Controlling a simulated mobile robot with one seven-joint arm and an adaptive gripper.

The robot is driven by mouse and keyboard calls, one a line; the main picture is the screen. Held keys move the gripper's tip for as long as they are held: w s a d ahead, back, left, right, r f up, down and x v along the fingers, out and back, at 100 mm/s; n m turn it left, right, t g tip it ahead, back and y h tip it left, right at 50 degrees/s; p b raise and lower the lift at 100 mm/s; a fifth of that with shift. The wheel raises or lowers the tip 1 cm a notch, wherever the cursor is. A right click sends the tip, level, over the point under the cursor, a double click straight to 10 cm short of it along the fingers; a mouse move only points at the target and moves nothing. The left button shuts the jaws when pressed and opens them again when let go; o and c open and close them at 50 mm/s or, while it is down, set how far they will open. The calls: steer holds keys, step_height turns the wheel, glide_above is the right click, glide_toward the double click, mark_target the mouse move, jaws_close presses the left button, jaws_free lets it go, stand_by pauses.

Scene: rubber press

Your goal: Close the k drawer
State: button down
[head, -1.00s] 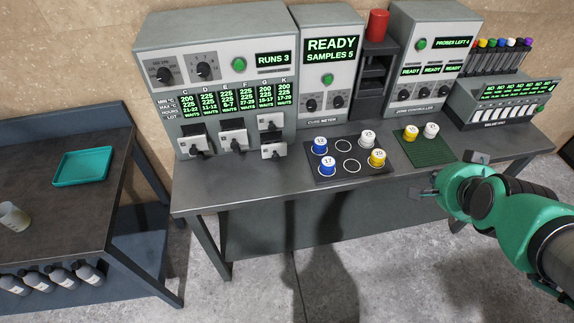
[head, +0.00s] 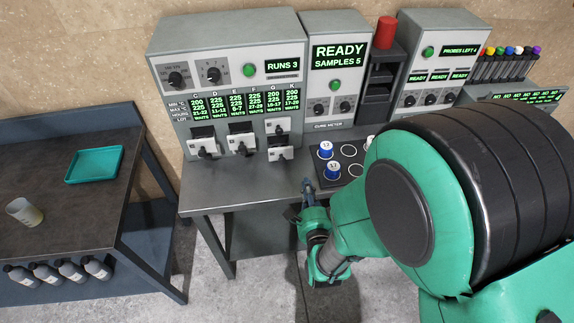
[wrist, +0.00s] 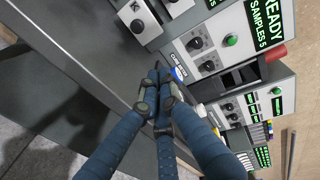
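The grey oven cabinet (head: 225,85) has small white drawers with dark handles under a display lettered C to K.
Numbered blue-capped cups (head: 326,149) stand on a dark mat just right of my gripper. My arm hides much of the right bench. A side table (head: 60,185) with a teal tray (head: 95,165) is at left.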

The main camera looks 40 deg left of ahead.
steer(key=s+a+f+y, duration=0.1)
steer(key=s+f+y, duration=0.1)
steer(key=s, duration=0.4)
steer(key=shift+s+a+f+m, duration=0.15)
steer(key=shift+a+f+m, duration=0.2)
steer(key=shift+f, duration=0.15)
steer(key=b, duration=0.2)
glide_toward(281, 154)
steer(key=shift+w+a+f, duration=0.9)
steer(key=shift+w+a, duration=0.3)
steer(key=shift+a, duration=0.05)
steer(key=shift+w+a, duration=0.1)
steer(key=b+x, duration=0.3)
steer(key=x, duration=0.3)
steer(key=shift+w+r, duration=0.1)
steer(key=shift+w, duration=0.05)
steer(key=shift+w+a+r, duration=0.15)
steer(key=shift+a+r, duration=0.05)
steer(key=shift+r, duration=0.05)
